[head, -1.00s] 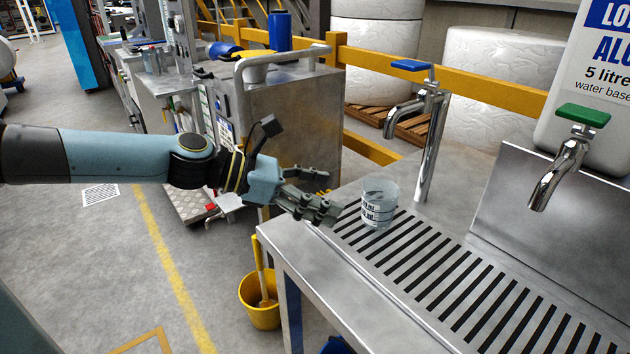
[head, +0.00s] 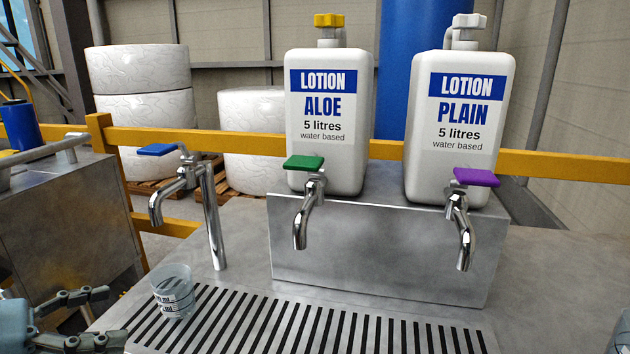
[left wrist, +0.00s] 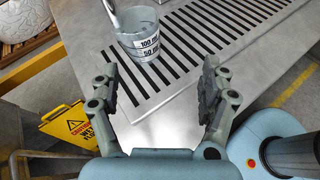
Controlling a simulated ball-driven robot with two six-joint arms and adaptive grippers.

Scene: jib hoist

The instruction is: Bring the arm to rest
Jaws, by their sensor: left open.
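A clear measuring beaker (head: 173,290) with dark markings stands upright on the slotted drain grate (head: 300,325), in front of the blue-handled tap (head: 182,178). My left gripper (head: 112,316) is at the lower left of the head view, to the left of the beaker and apart from it. In the left wrist view the fingers of my left gripper (left wrist: 160,78) are spread with nothing between them. The beaker (left wrist: 140,42) shows there beyond the fingers, with "100 ml" and "50 ml" marks. My right gripper cannot be made out in either view.
Lotion jugs marked ALOE (head: 325,130) and PLAIN (head: 460,135) stand on a raised metal block (head: 375,255); their green-handled (head: 307,200) and purple-handled (head: 465,215) taps overhang the grate. A yellow rail (head: 250,143) runs behind. A yellow warning sign (left wrist: 70,125) stands below the bench.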

